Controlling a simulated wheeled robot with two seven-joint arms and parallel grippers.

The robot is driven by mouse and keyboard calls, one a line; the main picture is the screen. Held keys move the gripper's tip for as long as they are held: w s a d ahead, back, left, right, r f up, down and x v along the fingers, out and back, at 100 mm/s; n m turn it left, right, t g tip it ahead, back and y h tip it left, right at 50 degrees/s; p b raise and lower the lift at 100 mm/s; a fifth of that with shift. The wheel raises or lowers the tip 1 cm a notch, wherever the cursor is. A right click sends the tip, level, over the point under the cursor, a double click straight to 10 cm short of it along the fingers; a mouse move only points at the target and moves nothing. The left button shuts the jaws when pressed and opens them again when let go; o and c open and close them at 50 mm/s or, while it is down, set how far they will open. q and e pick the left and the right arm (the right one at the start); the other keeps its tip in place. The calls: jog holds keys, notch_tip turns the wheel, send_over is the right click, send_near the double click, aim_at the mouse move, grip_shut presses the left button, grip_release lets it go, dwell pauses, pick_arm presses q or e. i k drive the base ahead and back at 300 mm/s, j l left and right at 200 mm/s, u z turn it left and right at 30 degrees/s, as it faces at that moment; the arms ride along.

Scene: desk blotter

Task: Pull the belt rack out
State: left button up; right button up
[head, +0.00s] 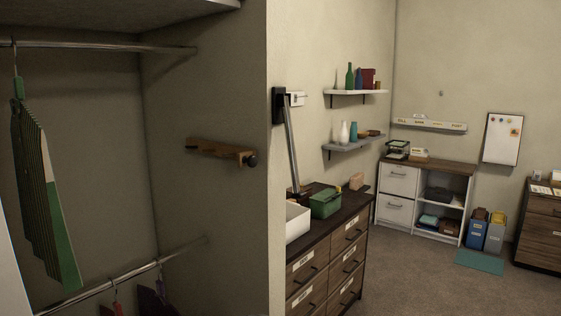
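Neither of my grippers is in the head view.
Striped and green clothing (42,190) hangs at the left from the upper rod (110,47). A lower rod (130,273) holds more hangers. The wall's front edge (268,170) stands right of the rack. Beyond it is a dresser (335,245). Floor (440,285) is clear at right.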

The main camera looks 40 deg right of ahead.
aim_at(244, 156)
jog(key=l+z, duration=0.1)
jog(key=z, duration=0.75)
jog(key=l+z, duration=0.15)
jog(key=z, duration=0.3)
jog(key=i, duration=0.05)
